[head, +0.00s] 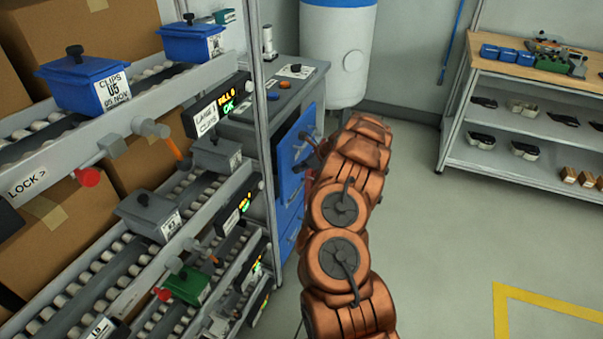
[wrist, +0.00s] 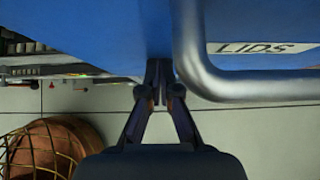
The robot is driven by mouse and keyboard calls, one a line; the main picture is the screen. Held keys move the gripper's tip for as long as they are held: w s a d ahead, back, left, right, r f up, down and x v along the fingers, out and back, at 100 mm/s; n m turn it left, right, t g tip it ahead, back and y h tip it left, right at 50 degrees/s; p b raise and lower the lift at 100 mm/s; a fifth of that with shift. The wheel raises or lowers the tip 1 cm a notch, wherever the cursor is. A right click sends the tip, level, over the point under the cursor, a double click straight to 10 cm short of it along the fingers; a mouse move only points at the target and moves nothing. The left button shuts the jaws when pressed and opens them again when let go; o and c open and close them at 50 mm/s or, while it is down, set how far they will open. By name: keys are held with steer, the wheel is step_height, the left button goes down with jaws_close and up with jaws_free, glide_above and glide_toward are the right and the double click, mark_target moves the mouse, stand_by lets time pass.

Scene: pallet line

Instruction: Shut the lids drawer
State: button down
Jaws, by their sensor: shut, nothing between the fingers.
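The lids drawer (wrist: 100,25) fills the top of the wrist view as a blue front with a white label (wrist: 262,47) reading LIDS. Its grey bar handle (wrist: 215,84) runs down and to the right. My gripper (wrist: 160,75) is shut and empty, its fingertips together just left of the handle's bend and up against or close to the blue front. I cannot tell whether they touch. In the head view a blue drawer front (head: 291,165) stands out from the grey cabinet, partly hidden by my copper-coloured arm, which also hides most of my gripper.
Another blue drawer (head: 290,228) sits lower in the cabinet (head: 318,72). A roller rack (head: 150,215) with bins stands close on the left. A white tank (head: 338,50) is behind. A workbench (head: 500,68) stands at the right, with open floor (head: 440,240) before it.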

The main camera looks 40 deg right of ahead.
steer(key=w+a, duration=0.1)
steer(key=w, duration=0.1)
steer(key=w+a, duration=0.1)
steer(key=w, duration=0.1)
steer(key=shift+a+f, duration=0.1)
steer(key=shift+a, duration=0.05)
steer(key=shift+w+a, duration=0.2)
steer(key=shift+w, duration=0.05)
steer(key=shift+w+a+r, duration=0.1)
steer(key=shift+a+r, duration=0.1)
glide_toward(292, 163)
steer(key=shift+s+d+f+b, duration=0.3)
steer(key=shift+s+d+f, duration=0.3)
steer(key=shift+s+f, duration=0.2)
